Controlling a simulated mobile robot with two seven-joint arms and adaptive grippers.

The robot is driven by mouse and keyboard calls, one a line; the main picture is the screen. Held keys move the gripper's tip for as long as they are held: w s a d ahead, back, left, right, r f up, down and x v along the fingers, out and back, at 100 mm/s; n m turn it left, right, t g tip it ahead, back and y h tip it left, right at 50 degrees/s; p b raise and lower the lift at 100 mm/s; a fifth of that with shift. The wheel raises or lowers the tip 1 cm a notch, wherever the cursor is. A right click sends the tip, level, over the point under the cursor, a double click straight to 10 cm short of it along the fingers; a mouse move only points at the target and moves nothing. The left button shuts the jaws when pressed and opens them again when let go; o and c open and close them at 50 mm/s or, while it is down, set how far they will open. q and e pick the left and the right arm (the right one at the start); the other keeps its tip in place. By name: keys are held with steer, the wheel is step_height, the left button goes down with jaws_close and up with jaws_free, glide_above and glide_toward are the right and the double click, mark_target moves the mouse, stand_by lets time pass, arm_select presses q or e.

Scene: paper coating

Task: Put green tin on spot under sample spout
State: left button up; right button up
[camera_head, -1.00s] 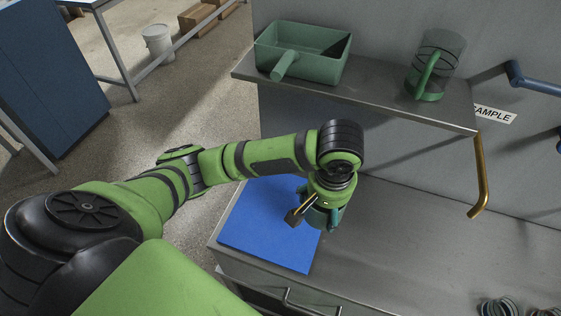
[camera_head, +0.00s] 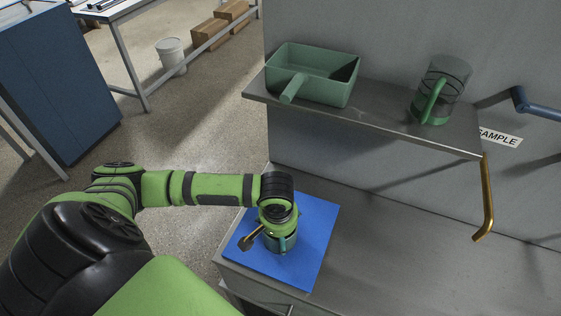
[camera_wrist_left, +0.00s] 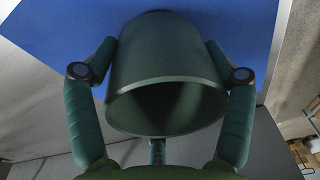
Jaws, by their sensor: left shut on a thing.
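The green tin (camera_wrist_left: 165,85) is between the fingers of my left gripper (camera_wrist_left: 160,80) in the left wrist view, its open mouth toward the camera. The gripper is shut on its sides. In the head view, my left gripper (camera_head: 280,243) points down over the blue mat (camera_head: 318,215) and mostly hides the tin. I cannot tell whether the tin touches the mat. The brass sample spout (camera_head: 487,200) hangs from the wall at the right, beside the SAMPLE label (camera_head: 499,137). No marked spot shows on the counter below it. My right gripper is not in view.
The grey counter (camera_head: 400,255) is clear between the mat and the spout's side. A steel shelf (camera_head: 370,122) above it holds a green scoop-like tray (camera_head: 312,75) and a clear jug with a green handle (camera_head: 440,90). A blue-handled pipe (camera_head: 540,107) juts out at the right.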

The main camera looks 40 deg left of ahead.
arm_select(q)
steer(key=shift+d+f, duration=0.1)
steer(key=o, duration=1.2)
